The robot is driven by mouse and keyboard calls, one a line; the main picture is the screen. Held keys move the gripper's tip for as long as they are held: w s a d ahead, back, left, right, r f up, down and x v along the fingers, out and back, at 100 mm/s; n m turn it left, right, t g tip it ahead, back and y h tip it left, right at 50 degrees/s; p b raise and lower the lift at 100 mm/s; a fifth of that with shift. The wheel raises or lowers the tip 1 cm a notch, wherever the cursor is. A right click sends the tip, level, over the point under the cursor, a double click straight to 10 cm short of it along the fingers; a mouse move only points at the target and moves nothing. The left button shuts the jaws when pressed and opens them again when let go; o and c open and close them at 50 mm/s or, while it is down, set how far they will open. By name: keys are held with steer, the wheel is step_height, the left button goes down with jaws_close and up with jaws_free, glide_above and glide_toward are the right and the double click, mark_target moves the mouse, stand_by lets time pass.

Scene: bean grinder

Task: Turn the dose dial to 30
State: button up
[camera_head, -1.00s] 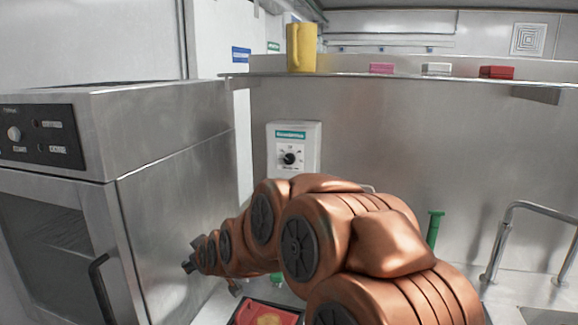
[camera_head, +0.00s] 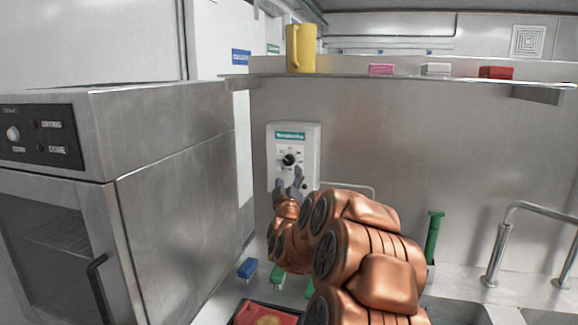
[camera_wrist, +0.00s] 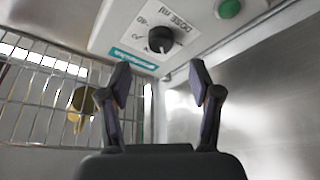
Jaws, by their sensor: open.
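The dose dial (camera_head: 289,160) is a round black knob on the front of a white wall box (camera_head: 310,143) with a green label strip. It also shows in the wrist view (camera_wrist: 160,39), beside the printed words "DOSE ml" and a "40" mark. I cannot read its setting. My gripper (camera_head: 290,184) is just below the dial in the head view. In the wrist view my gripper (camera_wrist: 160,78) is open and empty, with its two fingers spread and the dial ahead between and beyond their tips. The fingers look apart from the dial.
A green button (camera_wrist: 229,9) sits on the box. A steel cabinet (camera_head: 175,140) stands at left. A shelf (camera_head: 400,79) above holds a yellow mug (camera_head: 300,48) and small boxes. A blue item (camera_head: 248,267) and a red box (camera_head: 265,314) lie below.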

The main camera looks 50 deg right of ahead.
mark_target(289, 163)
steer(key=shift+p+x, duration=1.1)
steer(key=shift+x, duration=2.6)
steer(key=shift+c, duration=0.3)
steer(key=c, duration=1.1)
steer(key=shift+f, duration=0.1)
steer(key=shift+w+m+b, duration=0.1)
steer(key=shift+m+b, duration=0.2)
